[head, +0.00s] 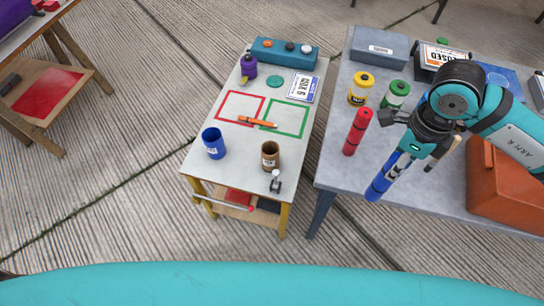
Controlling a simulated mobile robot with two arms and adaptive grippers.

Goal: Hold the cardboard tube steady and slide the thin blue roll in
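The thin blue roll (381,184) slants down and left from my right gripper (407,158), at the front edge of the grey table at the right. It has a pale band near its upper end. The gripper appears shut on that upper end; its fingertips are mostly hidden by the hand. A brown, open-topped tube (270,157), seemingly the cardboard one, stands upright at the front right of the small white table. It is well to the left of the blue roll. No gripper is at the tube. My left gripper is out of view.
The white table (228,167) also holds a blue cup (213,144), an orange stick (257,122) and a purple bottle (248,68). A red roll (357,132) stands left of my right gripper, near yellow (361,89) and green (396,94) jars. An orange box (500,185) stands at right.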

